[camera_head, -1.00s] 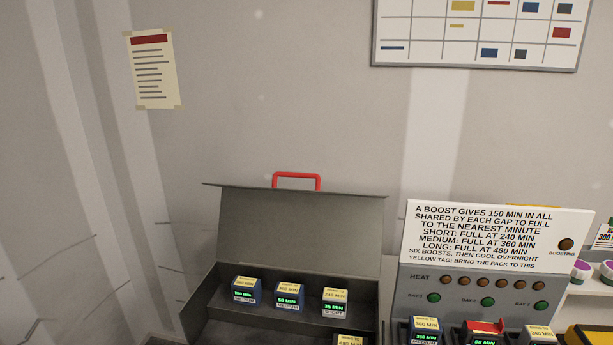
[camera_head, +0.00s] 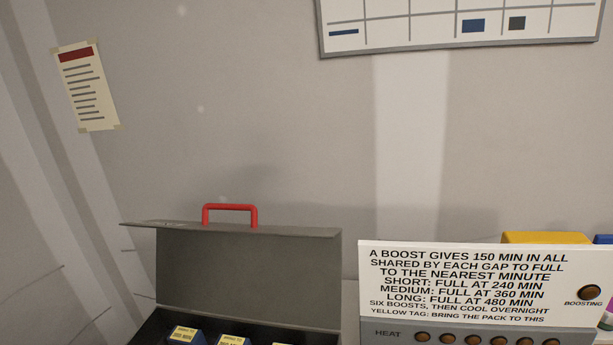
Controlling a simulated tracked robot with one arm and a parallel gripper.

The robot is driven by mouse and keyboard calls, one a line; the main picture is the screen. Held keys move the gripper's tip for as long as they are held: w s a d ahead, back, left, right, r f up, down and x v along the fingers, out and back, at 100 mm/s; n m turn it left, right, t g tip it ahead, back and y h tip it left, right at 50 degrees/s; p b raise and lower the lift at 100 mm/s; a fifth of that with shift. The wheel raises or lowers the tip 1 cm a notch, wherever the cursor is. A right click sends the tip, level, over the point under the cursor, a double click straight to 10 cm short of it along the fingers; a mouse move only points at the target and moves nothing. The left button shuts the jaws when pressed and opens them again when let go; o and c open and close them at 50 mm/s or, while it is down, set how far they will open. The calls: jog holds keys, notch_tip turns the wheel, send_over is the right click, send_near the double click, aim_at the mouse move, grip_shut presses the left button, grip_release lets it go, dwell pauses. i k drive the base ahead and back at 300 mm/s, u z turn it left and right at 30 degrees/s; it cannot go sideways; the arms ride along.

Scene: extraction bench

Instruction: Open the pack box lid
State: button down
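The pack box (camera_head: 150,331) is a dark grey case at the lower left of the view. Its lid (camera_head: 245,268) stands raised at the back of the box, with a red handle (camera_head: 229,207) on its top edge. The tops of a few packs with yellow labels (camera_head: 186,334) show inside the box at the bottom edge of the picture. The box's front and lower part are cut off by the frame. My gripper is not in view.
A grey heating panel (camera_head: 380,334) with a white instruction sign (camera_head: 470,283) stands right of the box. A yellow object (camera_head: 546,238) shows behind the sign. A planning board (camera_head: 440,25) and a paper notice (camera_head: 86,86) are on the wall. The wall above the box is clear.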

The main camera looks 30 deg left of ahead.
aim_at(289, 275)
jog(key=u, duration=0.25)
jog(key=i, duration=1.1)
jog(key=u, duration=0.8)
